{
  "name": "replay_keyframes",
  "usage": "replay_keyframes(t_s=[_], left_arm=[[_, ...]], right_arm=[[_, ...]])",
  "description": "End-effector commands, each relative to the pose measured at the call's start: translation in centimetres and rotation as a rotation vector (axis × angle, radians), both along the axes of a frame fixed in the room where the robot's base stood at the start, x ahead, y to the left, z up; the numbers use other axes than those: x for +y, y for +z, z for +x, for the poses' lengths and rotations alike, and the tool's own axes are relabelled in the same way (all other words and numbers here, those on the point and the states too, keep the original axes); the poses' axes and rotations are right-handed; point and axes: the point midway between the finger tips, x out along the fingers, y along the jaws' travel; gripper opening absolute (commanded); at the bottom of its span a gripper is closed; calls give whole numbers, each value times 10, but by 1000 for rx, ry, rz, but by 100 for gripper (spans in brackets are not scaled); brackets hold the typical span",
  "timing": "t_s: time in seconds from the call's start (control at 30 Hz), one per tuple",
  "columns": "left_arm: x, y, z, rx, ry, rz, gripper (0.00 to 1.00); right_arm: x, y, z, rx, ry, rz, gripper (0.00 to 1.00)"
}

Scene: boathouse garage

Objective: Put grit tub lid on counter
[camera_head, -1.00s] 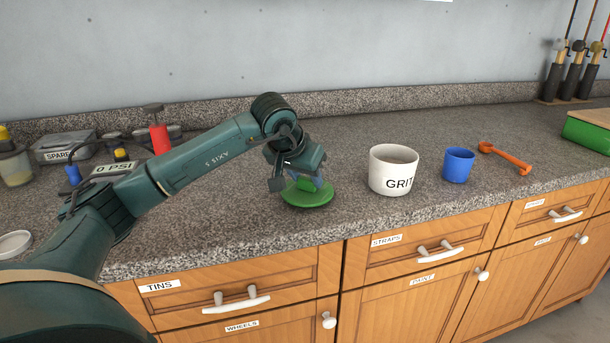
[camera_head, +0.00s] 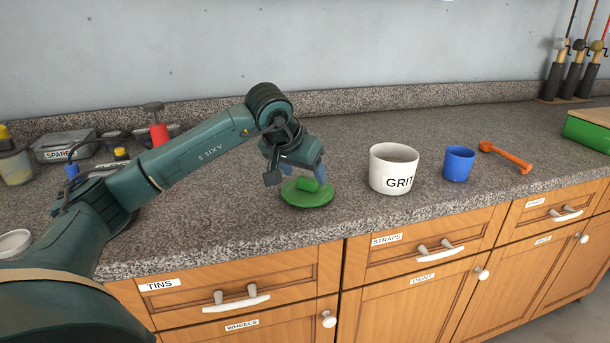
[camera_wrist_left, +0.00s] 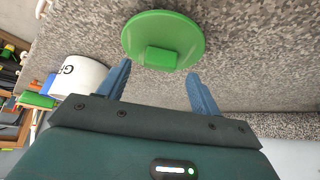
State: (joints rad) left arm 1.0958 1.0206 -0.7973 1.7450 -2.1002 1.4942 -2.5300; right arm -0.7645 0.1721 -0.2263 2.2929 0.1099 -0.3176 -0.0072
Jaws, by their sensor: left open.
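The green grit tub lid (camera_head: 304,196) lies flat on the speckled counter (camera_head: 236,222), its block-shaped handle facing up. It also shows in the left wrist view (camera_wrist_left: 184,30), just beyond my fingertips. My left gripper (camera_head: 296,179) is open and empty, just above and behind the lid. In the left wrist view my left gripper (camera_wrist_left: 158,82) has its two blue fingers spread apart, with the handle clear of them. The white grit tub (camera_head: 382,176) stands open to the right of the lid. My right gripper is not in view.
A blue cup (camera_head: 458,164) and an orange wrench-like tool (camera_head: 506,157) are right of the tub. A red-bodied pump (camera_head: 159,138) and a spares box (camera_head: 62,147) stand at the back left. The counter in front of the lid is narrow, ending at its front edge.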

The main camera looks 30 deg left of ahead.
Motion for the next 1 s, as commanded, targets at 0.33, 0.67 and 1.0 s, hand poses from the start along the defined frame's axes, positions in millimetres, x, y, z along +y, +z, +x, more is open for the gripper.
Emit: replay_keyframes(t_s=[0.33,0.67,1.0], left_arm=[[-3,68,-42,-5,-1,1,64],[-4,92,-59,0,-2,1,64],[-4,92,-59,0,-1,1,64]], right_arm=[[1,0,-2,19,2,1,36],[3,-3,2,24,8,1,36],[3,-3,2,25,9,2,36]])
